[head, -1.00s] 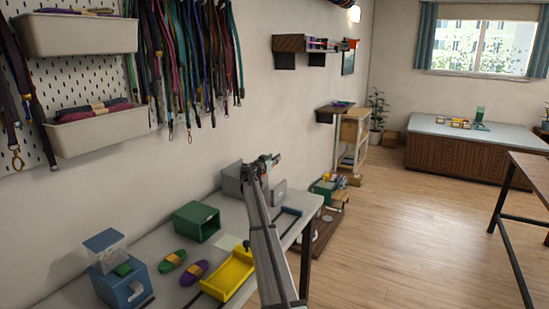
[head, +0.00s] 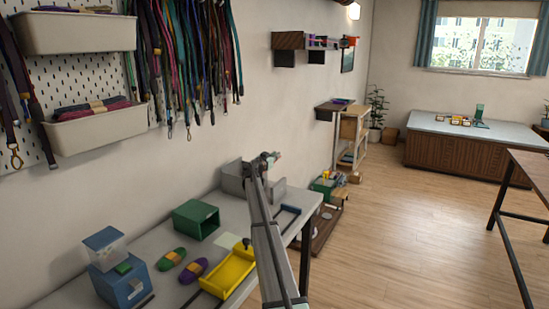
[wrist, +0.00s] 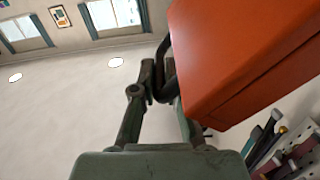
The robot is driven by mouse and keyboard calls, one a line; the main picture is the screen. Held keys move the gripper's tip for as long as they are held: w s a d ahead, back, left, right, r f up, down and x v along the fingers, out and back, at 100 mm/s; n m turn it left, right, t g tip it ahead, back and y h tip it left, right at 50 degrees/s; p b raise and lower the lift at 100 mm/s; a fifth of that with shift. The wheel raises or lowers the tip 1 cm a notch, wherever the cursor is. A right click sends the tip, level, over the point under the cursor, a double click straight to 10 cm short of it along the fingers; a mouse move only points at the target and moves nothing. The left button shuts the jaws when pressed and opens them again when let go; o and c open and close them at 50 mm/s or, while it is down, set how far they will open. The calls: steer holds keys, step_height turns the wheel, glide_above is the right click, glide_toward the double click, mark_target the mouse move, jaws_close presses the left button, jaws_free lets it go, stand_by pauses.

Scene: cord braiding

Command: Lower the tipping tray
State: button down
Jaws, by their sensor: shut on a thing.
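An orange-red box-like body (wrist: 245,60) fills the upper right of the wrist view, very close; it may be the tipping tray, but I see only its outer faces. My gripper (wrist: 158,82) is beside it, with its dark fingers shut on a thin dark handle-like part next to the orange body. The exact grip is partly hidden. In the head view my arm reaches up from the bottom middle, and its fingers are too small to make out. A yellow open tray (head: 228,272) lies on the worktable, left of my arm.
The grey worktable (head: 160,290) also holds a green open box (head: 196,219), a blue device (head: 122,282) and two yarn bundles. Cords (head: 205,60) hang on the wall above. A wall shelf (head: 289,41) is beyond.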

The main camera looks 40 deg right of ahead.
steer(key=shift+a+f, duration=0.15)
steer(key=shift+f, duration=0.1)
